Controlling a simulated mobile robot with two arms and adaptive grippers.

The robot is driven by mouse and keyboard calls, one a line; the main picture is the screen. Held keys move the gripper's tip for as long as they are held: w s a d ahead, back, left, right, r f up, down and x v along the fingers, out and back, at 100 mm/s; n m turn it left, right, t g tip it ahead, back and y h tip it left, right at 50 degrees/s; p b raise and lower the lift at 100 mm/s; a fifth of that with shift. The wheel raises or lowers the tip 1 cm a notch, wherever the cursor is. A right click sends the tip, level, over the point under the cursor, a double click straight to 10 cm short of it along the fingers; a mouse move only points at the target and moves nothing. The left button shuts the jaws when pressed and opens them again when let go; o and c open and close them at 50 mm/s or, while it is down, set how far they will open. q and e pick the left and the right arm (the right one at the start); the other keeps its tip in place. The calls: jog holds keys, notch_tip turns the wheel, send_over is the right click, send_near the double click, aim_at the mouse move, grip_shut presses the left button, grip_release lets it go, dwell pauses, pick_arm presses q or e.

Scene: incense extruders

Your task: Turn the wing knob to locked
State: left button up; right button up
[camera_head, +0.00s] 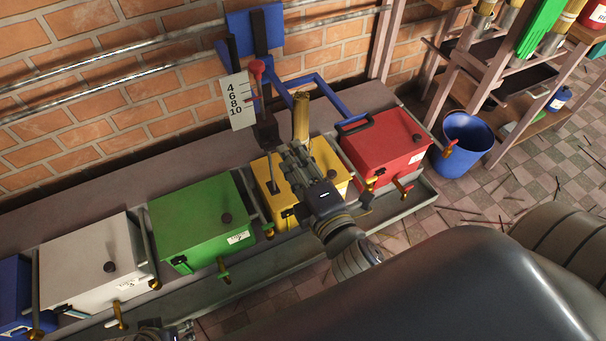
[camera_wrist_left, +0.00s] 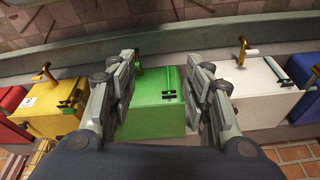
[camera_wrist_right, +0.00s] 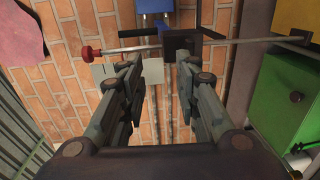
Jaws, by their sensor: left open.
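The wing knob cannot be told for sure. Small dark fittings sit on the fronts of the boxes, one on the green box (camera_head: 200,222); that dark fitting (camera_wrist_left: 169,84) also shows in the left wrist view. My left gripper (camera_wrist_left: 162,75) is open and empty, its fingers to either side of the green box's front in that view. In the head view only a bit of it shows at the bottom edge. My right gripper (camera_head: 297,160) is above the yellow box (camera_head: 331,160). In the right wrist view its fingers (camera_wrist_right: 155,75) stand apart with nothing between them.
White (camera_head: 90,258) and red (camera_head: 385,147) boxes stand in the same row, with brass spouts in front. A red-knobbed lever (camera_head: 257,68) and numbered plate (camera_head: 236,101) rise behind the yellow box. A blue bucket (camera_head: 466,133) and shelves are at the right.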

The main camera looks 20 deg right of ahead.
pick_arm(q)
jog(key=v, duration=0.2)
jog(key=b+v, duration=0.1)
jog(key=v, duration=0.2)
jog(key=shift+w+a, duration=0.15)
jog(key=shift+w, duration=0.1)
pick_arm(e)
jog(key=s, duration=0.3)
jog(key=shift+s, duration=0.35)
pick_arm(q)
jog(key=shift+w+t, duration=0.15)
jog(key=shift+t, duration=0.15)
jog(key=shift+x, duration=0.95)
jog(key=shift+r, duration=0.25)
